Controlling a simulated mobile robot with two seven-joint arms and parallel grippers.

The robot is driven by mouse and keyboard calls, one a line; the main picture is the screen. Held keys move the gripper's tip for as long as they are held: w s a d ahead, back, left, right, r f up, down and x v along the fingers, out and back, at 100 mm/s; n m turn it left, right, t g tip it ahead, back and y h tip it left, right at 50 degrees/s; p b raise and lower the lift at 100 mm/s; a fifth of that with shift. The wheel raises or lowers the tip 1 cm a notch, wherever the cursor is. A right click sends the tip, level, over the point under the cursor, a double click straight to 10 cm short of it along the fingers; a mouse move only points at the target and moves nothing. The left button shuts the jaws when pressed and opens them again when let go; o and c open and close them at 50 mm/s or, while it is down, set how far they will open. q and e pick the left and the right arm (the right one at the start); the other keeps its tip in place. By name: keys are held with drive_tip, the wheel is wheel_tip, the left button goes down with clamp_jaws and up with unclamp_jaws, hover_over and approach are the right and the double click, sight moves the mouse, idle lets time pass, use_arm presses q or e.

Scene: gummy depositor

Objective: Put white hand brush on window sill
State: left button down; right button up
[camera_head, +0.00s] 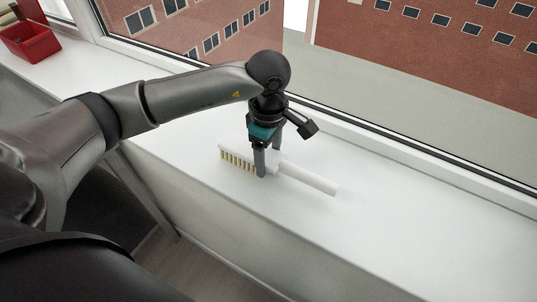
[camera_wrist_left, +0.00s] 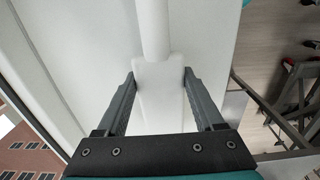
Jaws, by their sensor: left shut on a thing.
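The white hand brush (camera_head: 312,178) is at the window sill (camera_head: 400,215), its handle pointing right and its pale yellow bristles showing along the left front side. It is low over the sill or resting on it; I cannot tell which. My left gripper (camera_head: 268,160) comes down from above and is shut on the brush where the head meets the handle. In the left wrist view, the gripper (camera_wrist_left: 159,76) has one finger on each side of the white brush (camera_wrist_left: 154,30), whose handle runs up the picture. My right gripper is not in view.
A red box (camera_head: 30,40) with dark contents stands on the sill at the far left. The window frame (camera_head: 400,150) runs along the back. The sill right of the brush is clear. Its front edge drops to the floor (camera_head: 185,265).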

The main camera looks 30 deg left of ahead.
sight(269, 157)
use_arm(q)
drive_tip(key=shift+f, duration=0.2)
unclamp_jaws()
drive_tip(key=shift+r, duration=0.1)
drive_tip(key=shift+r, duration=0.1)
wheel_tip(269, 157, up, 12)
drive_tip(key=shift+r, duration=0.1)
idle(0.3)
